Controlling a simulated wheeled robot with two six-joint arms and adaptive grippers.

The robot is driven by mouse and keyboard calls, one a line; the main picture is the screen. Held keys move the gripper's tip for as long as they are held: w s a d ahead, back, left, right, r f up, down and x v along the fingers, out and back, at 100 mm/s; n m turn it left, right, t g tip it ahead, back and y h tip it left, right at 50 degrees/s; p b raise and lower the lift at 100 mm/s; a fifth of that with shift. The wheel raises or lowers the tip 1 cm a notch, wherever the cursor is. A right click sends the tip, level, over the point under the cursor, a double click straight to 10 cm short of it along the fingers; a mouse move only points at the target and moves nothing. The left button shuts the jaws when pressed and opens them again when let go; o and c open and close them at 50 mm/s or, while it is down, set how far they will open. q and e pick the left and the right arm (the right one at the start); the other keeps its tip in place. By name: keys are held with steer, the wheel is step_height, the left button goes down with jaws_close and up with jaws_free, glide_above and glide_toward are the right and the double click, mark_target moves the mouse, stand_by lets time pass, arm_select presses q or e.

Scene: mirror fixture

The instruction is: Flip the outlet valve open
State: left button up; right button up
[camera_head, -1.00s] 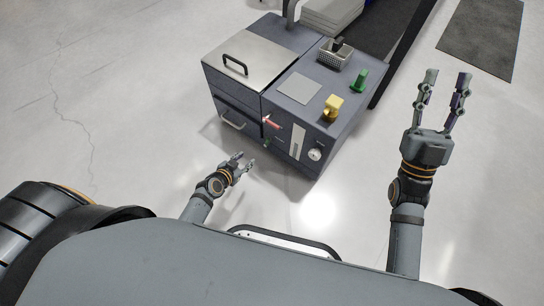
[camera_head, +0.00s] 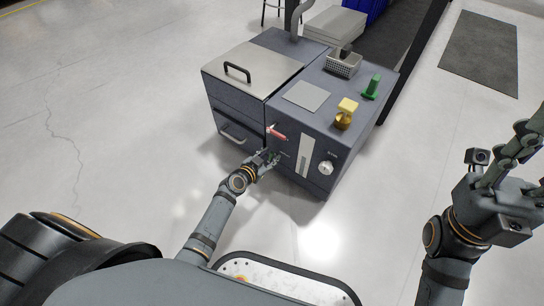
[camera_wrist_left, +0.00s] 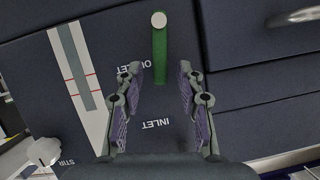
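The machine's front panel (camera_head: 312,168) carries a green lever (camera_wrist_left: 160,50), with a light round end. It covers part of a label beginning "OU", upside down in the left wrist view. My left gripper (camera_wrist_left: 160,72) is open, one finger on each side of the green lever's inner end, with gaps on both sides. In the head view my left gripper (camera_head: 270,158) is at the panel, largely hiding the green lever. A red lever (camera_head: 276,133) sits just above it. My right gripper (camera_head: 530,158) is at the right edge, fingers apart, partly cut off and empty.
The panel also bears a white gauge strip (camera_head: 304,155) and a stir knob (camera_head: 326,168). A drawer handle (camera_head: 236,135) sits left of my left gripper.

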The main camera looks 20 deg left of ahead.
arm_select(q)
steer(key=shift+x, duration=0.95)
jaws_close()
steer(key=shift+w+a+f+n+h+b, duration=0.1)
steer(key=shift+a+f+n+h+b, duration=0.25)
steer(key=shift+b, duration=0.65)
steer(key=shift+a+r+n, duration=0.2)
steer(key=shift+r+n, duration=0.05)
steer(key=shift+n, duration=0.1)
steer(key=shift+r+g, duration=0.15)
steer(key=shift+g, duration=0.15)
jaws_free()
